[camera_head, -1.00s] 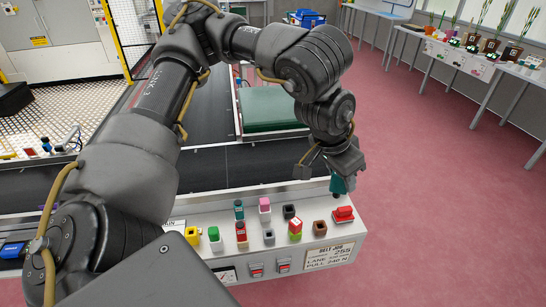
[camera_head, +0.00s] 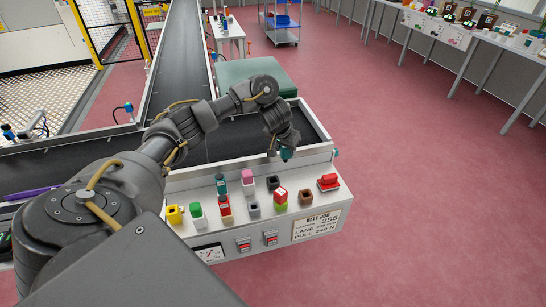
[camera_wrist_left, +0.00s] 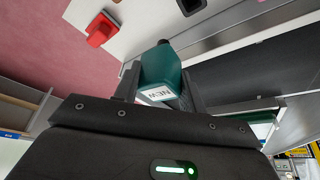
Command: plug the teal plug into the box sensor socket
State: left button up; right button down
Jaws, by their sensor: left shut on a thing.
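The teal plug (camera_head: 287,154) is in my left gripper (camera_head: 282,146), which hangs over the back edge of the white panel (camera_head: 350,190). In the left wrist view the teal plug (camera_wrist_left: 160,68) sits between the fingers (camera_wrist_left: 158,88), with a white label and a dark tip pointing away. I cannot tell which socket is the box sensor one. My right gripper is not in view.
A red connector (camera_head: 328,181) sits at the panel's right end, with a brown block (camera_head: 306,197) and a black one (camera_head: 272,183) to its left. A dark conveyor (camera_head: 235,147) runs behind the panel. Pink floor at right is open.

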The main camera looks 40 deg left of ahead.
pick_arm(q)
jog(key=shift+n, duration=0.3)
jog(key=a+f, duration=0.1)
jog(key=s+a+f, duration=0.2)
jog(key=a+f, duration=0.1)
notch_tip(320, 180, down, 6)
jog(key=shift+s+d+r+b, duration=0.1)
jog(key=shift+b, duration=0.7)
dwell(0.5)
